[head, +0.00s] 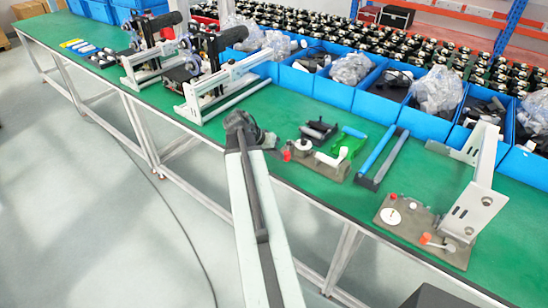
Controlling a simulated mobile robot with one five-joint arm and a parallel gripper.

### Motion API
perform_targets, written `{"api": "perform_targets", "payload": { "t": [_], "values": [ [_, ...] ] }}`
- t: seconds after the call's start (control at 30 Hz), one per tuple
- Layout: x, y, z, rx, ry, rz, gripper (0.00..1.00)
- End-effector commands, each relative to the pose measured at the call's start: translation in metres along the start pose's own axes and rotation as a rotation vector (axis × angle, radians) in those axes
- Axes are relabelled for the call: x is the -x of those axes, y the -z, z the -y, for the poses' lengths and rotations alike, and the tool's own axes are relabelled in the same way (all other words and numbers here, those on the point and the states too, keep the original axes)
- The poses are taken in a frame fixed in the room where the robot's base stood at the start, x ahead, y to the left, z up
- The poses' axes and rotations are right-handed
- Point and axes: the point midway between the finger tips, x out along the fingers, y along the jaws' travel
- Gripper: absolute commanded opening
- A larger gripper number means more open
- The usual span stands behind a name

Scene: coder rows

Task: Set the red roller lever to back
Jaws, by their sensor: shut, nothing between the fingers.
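An orange-red roller (425,238) sits at the end of a pale lever arm on a grey-brown base plate (405,226) at the right front of the green bench. The lever's setting is hard to read at this size. A second red piece (287,155) stands on another grey-brown plate left of it, beside a white knob. I cannot tell for sure which is the named lever. My gripper (262,138) is shut and empty at the end of my pale arm, above the bench, just left of the second red piece. It is apart from the right-hand roller. Its fingertips are small and dark.
The green bench (330,198) has free room between the two plates. A blue-and-black frame (382,160) and a white metal bracket (478,203) stand near the right plate. Blue bins (333,90) line the back. Black-and-white machines (205,75) stand to the left.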

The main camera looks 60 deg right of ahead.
Motion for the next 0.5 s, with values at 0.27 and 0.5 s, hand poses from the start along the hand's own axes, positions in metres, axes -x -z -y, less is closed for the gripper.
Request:
{"api": "perform_targets", "payload": {
  "t": [0.27, 0.5],
  "values": [
    [-0.002, 0.006, -0.003, -0.002, -0.006, -0.014, 0.0],
    [0.01, -0.004, 0.009, 0.001, -0.003, -0.013, 0.0]
  ]
}}
